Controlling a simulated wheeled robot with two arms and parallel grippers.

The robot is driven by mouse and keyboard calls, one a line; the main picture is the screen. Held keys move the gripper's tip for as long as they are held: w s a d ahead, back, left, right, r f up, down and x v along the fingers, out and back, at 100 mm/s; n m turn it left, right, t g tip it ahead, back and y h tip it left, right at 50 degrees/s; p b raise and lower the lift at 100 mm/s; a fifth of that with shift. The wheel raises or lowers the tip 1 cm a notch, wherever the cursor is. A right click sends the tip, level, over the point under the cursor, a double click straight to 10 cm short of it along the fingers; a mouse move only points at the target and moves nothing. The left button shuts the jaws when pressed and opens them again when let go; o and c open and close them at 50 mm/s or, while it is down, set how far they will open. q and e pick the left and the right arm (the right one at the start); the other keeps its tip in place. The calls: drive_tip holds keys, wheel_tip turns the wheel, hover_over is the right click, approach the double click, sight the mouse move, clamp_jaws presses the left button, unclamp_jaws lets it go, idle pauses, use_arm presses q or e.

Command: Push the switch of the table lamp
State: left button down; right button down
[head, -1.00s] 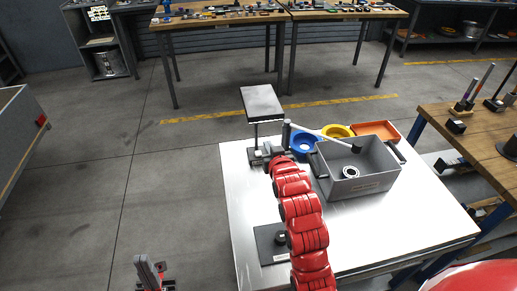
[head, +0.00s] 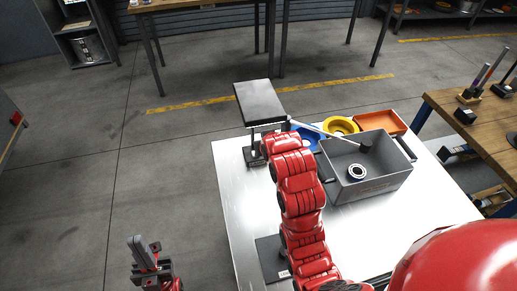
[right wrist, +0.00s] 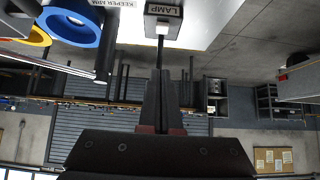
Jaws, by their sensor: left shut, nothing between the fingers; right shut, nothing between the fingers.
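The table lamp (head: 258,102) stands at the far left corner of the metal table, with a flat dark rectangular head on a thin post. In the right wrist view, which is upside down, a box labelled LAMP (right wrist: 163,10) carries a pale switch (right wrist: 162,29). My right gripper (right wrist: 160,78) is shut and empty, its fingers pointing at the switch; I cannot tell whether they touch it. In the head view, my red right arm hides that gripper and part of the lamp base. My left gripper (head: 143,254) is shut and empty at the lower left, away from the table.
A grey bin (head: 374,181) holding a pale ring (head: 357,172) stands right of my right arm. A dark plate (head: 268,258) lies near the front.

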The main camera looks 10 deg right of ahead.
drive_tip(key=p+x, duration=0.1)
drive_tip(key=x, duration=0.8)
drive_tip(key=shift+w+f, duration=0.2)
wheel_tip(320, 180, down, 3)
drive_tip(key=shift+r+p, duration=0.2)
drive_tip(key=shift+p, duration=0.25)
drive_tip(key=shift+f, duration=0.7)
